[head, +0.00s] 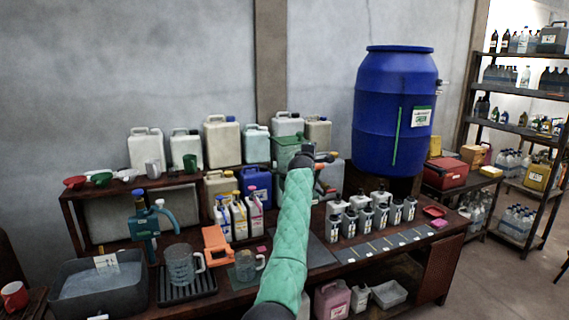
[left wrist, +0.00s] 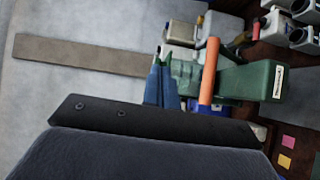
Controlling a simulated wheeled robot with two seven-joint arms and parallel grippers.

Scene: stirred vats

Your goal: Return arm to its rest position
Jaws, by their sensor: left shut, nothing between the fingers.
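My left arm, in a green quilted sleeve (head: 287,235), rises from the bottom middle of the head view. It reaches over the bench to my left gripper (head: 332,155), small beside the green container (head: 289,146) on the back shelf. In the left wrist view the blue fingers of my left gripper (left wrist: 160,58) are together, with nothing seen between them. The green container (left wrist: 248,84) shows just right of them. An orange bar (left wrist: 209,72) stands between; I cannot tell what it belongs to. My right gripper is not in view.
A large blue barrel (head: 393,112) stands right of the gripper. White bottles (head: 239,214) and several small grey-white bottles (head: 365,219) stand on the bench on either side of the sleeve. A clear jug (head: 181,265) and teal stand (head: 143,224) are at left. Open floor (head: 500,290) lies at right.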

